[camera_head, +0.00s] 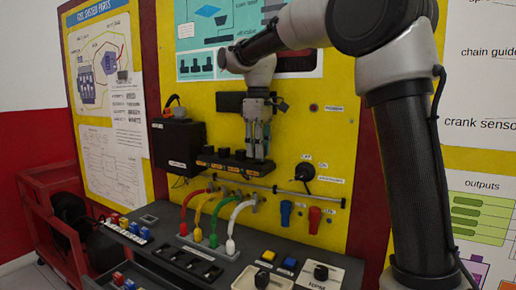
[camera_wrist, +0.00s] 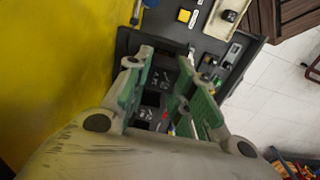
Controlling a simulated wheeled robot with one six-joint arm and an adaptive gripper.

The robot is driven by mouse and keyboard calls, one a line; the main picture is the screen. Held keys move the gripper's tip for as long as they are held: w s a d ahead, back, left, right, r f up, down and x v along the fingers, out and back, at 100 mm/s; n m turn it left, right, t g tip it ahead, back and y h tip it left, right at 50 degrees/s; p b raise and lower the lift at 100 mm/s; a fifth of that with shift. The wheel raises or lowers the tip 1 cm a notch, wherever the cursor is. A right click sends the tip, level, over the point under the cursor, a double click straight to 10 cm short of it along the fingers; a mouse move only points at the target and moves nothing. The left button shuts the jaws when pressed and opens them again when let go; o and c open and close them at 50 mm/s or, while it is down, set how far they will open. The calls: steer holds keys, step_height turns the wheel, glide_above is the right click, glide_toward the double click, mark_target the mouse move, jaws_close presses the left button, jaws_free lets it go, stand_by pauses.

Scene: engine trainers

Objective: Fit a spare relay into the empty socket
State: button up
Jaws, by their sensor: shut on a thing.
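In the head view, a black relay shelf (camera_head: 232,164) is fixed to the yellow board, with several dark relays (camera_head: 222,153) along its top. My gripper (camera_head: 258,156) points down at the shelf's right end, its fingertips close to the shelf top. In the wrist view, my gripper (camera_wrist: 163,66) has its two green-padded fingers around something dark, probably a relay. The held thing is mostly hidden and blends into the dark background. I cannot tell whether it touches the shelf or sits in a socket; the empty socket itself does not show clearly.
A black box (camera_head: 178,145) hangs left of the shelf. Coloured hoses (camera_head: 213,220) and a rail lie below it. The grey bench (camera_head: 150,250) carries coloured plug-like parts, a black slotted block (camera_head: 190,265) and knobs. A red cart (camera_head: 50,215) stands at left.

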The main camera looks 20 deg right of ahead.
steer(key=shift+f, duration=0.85)
stand_by(0.4)
steer(key=o, duration=0.6)
steer(key=shift+o, duration=0.2)
steer(key=shift+r, duration=0.1)
steer(key=shift+r, duration=2.65)
steer(key=shift+r, duration=0.15)
steer(key=shift+r, duration=0.95)
